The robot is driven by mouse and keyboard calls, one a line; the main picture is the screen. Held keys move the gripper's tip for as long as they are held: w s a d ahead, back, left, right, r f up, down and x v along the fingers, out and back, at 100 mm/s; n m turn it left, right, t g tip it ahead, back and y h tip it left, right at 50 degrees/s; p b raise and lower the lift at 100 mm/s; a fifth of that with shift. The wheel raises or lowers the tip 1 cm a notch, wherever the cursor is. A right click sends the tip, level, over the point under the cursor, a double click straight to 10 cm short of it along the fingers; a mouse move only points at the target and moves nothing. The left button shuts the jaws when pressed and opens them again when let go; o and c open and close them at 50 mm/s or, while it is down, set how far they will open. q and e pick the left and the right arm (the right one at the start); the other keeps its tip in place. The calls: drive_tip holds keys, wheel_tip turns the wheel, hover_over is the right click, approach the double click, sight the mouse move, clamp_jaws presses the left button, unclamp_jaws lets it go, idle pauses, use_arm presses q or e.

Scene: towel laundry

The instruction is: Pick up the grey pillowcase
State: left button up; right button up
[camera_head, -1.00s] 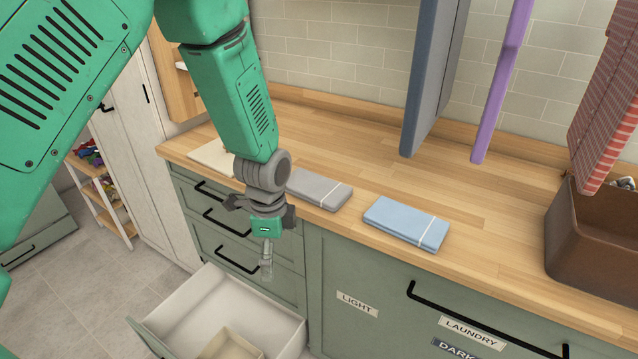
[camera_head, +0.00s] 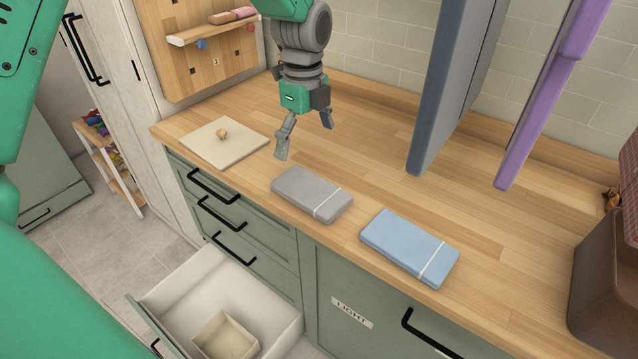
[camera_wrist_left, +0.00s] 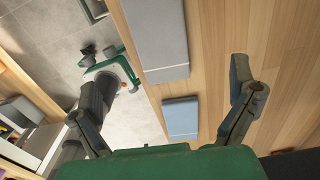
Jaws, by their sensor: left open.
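The grey pillowcase (camera_head: 303,190) lies folded flat on the wooden counter near its front edge, with a pale band across its right end. It also shows in the left wrist view (camera_wrist_left: 155,40), cut off by the top edge. A similar folded blue cloth (camera_head: 405,246) lies to its right; it also shows in the left wrist view (camera_wrist_left: 181,117). My left gripper (camera_head: 305,139) is open and empty, pointing down above the counter, behind the grey pillowcase and apart from it. Its spread fingers frame the left wrist view (camera_wrist_left: 157,92). My right gripper is not seen.
A cream board (camera_head: 245,148) with a small knob lies left on the counter. Grey-blue (camera_head: 440,90) and purple (camera_head: 550,100) panels hang at the back right. A brown basket (camera_head: 608,280) stands far right. A white drawer (camera_head: 185,295) is open below.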

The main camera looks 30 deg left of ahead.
use_arm(q)
hover_over(311, 188)
drive_tip(key=f, duration=0.7)
drive_tip(key=shift+s+a+f, duration=0.1)
drive_tip(key=shift+a, duration=0.15)
drive_tip(key=shift+d+f, duration=0.15)
drive_tip(key=shift+f, duration=0.35)
wheel_tip(311, 188, down, 4)
drive_tip(key=shift+d+r, duration=0.1)
drive_tip(key=shift+r, duration=0.1)
drive_tip(key=shift+f, duration=0.5)
drive_tip(key=shift+r, duration=0.1)
drive_tip(key=c, duration=1.3)
